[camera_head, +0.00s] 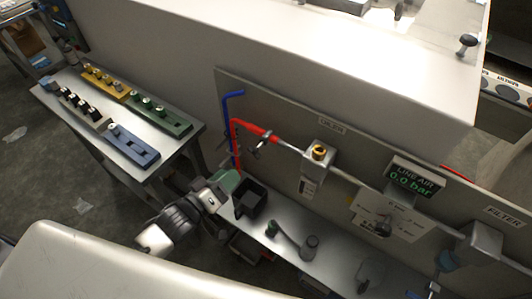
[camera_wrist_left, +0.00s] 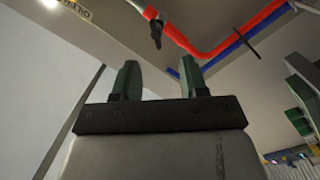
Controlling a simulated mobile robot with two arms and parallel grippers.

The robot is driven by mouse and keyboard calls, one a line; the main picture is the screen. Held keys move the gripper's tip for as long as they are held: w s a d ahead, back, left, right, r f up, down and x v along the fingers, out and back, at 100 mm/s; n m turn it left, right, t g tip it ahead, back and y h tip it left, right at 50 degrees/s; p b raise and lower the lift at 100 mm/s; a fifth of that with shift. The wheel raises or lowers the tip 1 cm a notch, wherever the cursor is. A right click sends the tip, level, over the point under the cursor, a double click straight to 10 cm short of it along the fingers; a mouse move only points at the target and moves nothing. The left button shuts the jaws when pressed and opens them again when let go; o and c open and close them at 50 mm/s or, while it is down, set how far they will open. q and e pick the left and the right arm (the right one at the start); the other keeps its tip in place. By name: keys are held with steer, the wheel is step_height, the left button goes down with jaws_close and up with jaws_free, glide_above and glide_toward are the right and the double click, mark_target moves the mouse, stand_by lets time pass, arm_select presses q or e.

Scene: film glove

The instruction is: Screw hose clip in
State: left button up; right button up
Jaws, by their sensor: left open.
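A red hose (camera_head: 252,129) runs along the upright panel to a metal pipe; it crosses the top of the left wrist view (camera_wrist_left: 190,47). A dark hose clip (camera_head: 261,143) sits on the hose near the pipe end; it also shows in the left wrist view (camera_wrist_left: 157,28). A thin dark pin (camera_wrist_left: 243,43) crosses the hose further along. My left gripper (camera_head: 230,181) is below the hose, apart from the clip. In the left wrist view its two green fingers (camera_wrist_left: 158,78) stand apart with nothing between them. My right gripper is not in view.
A blue hose (camera_head: 228,108) runs beside the red one. A black bin (camera_head: 249,203) stands right of my left gripper on a grey shelf (camera_head: 318,258). A gauge display (camera_head: 412,177) reads 0.0 bar. A side table (camera_head: 180,150) holds coloured racks at the left.

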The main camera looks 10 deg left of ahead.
mark_target(253, 153)
arm_select(q)
steer(key=x, duration=0.3)
steer(key=p+x, duration=0.1)
steer(key=x, duration=0.3)
steer(key=p+x, duration=0.1)
steer(key=x, duration=0.3)
steer(key=shift+s+d+r, duration=0.1)
steer(key=shift+r, duration=0.2)
jaws_close()
